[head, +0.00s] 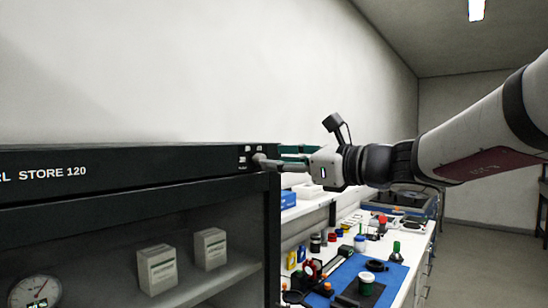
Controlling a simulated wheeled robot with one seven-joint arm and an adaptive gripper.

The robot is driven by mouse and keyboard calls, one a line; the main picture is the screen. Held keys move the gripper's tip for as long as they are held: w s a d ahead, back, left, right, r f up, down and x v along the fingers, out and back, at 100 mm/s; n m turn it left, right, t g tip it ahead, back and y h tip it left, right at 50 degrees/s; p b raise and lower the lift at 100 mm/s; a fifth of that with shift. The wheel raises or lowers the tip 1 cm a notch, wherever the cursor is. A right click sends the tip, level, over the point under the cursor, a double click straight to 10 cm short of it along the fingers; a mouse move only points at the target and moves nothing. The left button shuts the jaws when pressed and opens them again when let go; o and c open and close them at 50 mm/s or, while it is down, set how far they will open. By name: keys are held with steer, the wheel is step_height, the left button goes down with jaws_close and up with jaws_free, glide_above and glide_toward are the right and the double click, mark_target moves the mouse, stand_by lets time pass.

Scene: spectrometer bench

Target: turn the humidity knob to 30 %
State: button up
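The humidity knob (260,159) is a small grey shape on the right end of the black top panel of the cabinet marked "STORE 120" (120,172). A small marked plate (243,157) sits just left of it; its scale is too small to read. My gripper (275,163) reaches in from the right, with its greenish fingers level with the knob and their tips at or against it. The fingers partly cover the knob, and I cannot tell whether they are closed on it. The knob's setting cannot be read.
A round dial gauge (35,292) stands inside the cabinet at lower left. Two white boxes (157,268) (209,249) stand on its shelf. Beyond is a bench with a blue mat (398,272), jars and tools. The wall behind the cabinet is bare.

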mark_target(259, 159)
steer(key=shift+x, duration=2.2)
jaws_close()
